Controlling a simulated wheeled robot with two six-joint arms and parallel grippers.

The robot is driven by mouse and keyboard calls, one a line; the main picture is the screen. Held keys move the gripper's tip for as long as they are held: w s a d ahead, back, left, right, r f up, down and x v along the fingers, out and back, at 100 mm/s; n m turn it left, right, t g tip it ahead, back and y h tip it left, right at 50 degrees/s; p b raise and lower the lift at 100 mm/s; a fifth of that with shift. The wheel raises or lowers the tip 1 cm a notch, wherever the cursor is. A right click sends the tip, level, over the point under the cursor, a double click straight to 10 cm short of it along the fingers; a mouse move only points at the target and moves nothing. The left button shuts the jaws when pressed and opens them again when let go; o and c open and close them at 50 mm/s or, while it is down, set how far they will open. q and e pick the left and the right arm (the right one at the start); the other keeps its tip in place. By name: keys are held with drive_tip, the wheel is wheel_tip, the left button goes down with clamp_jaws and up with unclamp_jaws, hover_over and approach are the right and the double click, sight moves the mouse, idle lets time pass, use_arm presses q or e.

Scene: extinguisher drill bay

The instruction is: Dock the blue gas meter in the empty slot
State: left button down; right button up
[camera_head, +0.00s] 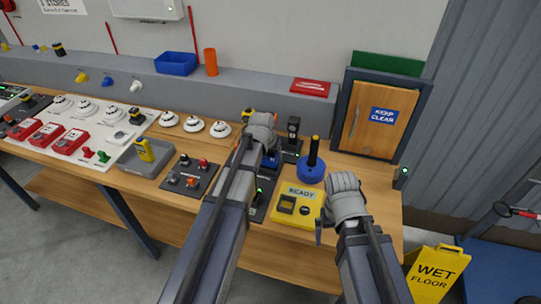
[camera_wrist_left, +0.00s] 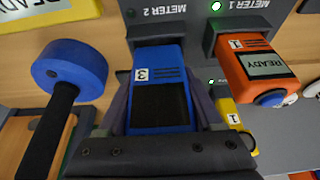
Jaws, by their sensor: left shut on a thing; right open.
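The blue gas meter (camera_wrist_left: 158,100), marked 3 with a dark face, is between the fingers of my left gripper (camera_wrist_left: 160,115). It also shows partly in the head view (camera_head: 270,161), below my left gripper (camera_head: 264,143). Its far end is at the dark holder of the slot labelled METER 2 (camera_wrist_left: 155,30); I cannot tell whether it is fully seated. The small lamp by that label is dark. Beside it, an orange meter (camera_wrist_left: 258,68) marked 1, with READY on its display, sits in the METER 1 slot under a green lamp. My right gripper (camera_head: 345,190) is open and empty.
A blue disc with an upright black handle (camera_head: 312,169) stands close to the left gripper. A yellow READY box (camera_head: 297,204) lies between my arms. A grey tray (camera_head: 140,160) and a dark switch panel (camera_head: 188,175) are to the left. A wooden KEEP CLEAR door (camera_head: 380,118) stands behind.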

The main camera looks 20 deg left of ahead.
use_arm(q)
drive_tip(key=shift+r+p, duration=1.65)
drive_tip(key=shift+r, duration=0.2)
drive_tip(key=shift+r, duration=0.1)
wheel_tip(320, 180, up, 7)
drive_tip(key=p, duration=0.7)
drive_tip(key=shift+r+p, duration=0.15)
drive_tip(key=shift+p, duration=0.15)
wheel_tip(320, 180, down, 8)
drive_tip(key=b, duration=0.7)
drive_tip(key=shift+r+b, duration=0.15)
drive_tip(key=shift+b, duration=0.2)
drive_tip(key=shift+f+b, duration=1.7)
drive_tip(key=shift+f+b, duration=0.75)
